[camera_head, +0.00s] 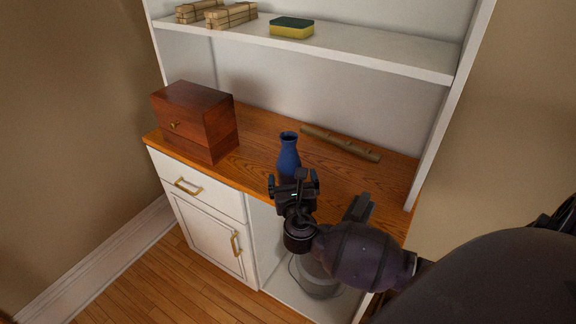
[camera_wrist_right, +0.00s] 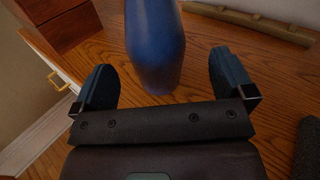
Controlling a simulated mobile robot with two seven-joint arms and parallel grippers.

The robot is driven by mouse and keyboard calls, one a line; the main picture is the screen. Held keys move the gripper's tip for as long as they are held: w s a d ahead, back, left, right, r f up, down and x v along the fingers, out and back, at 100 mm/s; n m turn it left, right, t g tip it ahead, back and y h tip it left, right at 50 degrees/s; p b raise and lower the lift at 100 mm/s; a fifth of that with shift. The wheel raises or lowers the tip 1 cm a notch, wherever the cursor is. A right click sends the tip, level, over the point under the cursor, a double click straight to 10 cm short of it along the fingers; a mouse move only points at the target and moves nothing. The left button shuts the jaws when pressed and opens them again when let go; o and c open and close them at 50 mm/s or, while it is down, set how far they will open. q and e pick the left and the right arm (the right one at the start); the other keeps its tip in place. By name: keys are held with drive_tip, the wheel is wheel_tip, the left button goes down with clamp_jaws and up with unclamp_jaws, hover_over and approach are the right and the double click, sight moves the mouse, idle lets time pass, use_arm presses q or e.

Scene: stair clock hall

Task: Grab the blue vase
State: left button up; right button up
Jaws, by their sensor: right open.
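The blue vase (camera_head: 288,154) stands upright on the wooden counter (camera_head: 258,133) of a white cabinet. My right gripper (camera_head: 293,182) is just in front of the vase in the head view and hides its lower part. In the right wrist view the vase (camera_wrist_right: 155,45) rises ahead, between the two spread fingers of my right gripper (camera_wrist_right: 165,85). The fingers are open, with visible room on both sides of the vase. My left gripper is not in view.
A reddish wooden box (camera_head: 196,121) with a small knob stands left of the vase. A bamboo flute (camera_head: 340,144) lies behind it to the right. The upper shelf (camera_head: 350,43) holds a sponge (camera_head: 291,28) and wooden bundles (camera_head: 231,15). Bare counter lies between box and vase.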

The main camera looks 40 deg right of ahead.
sight(290, 176)
drive_tip(key=x, duration=0.3)
drive_tip(key=b+x, duration=0.1)
drive_tip(key=shift+w+a+f, duration=0.15)
drive_tip(key=shift+w+f, duration=0.15)
drive_tip(key=shift+w, duration=0.05)
drive_tip(key=shift+w+d+r, duration=0.1)
drive_tip(key=shift+w+d, duration=0.2)
drive_tip(key=shift+w, duration=0.1)
drive_tip(key=shift+c, duration=0.5)
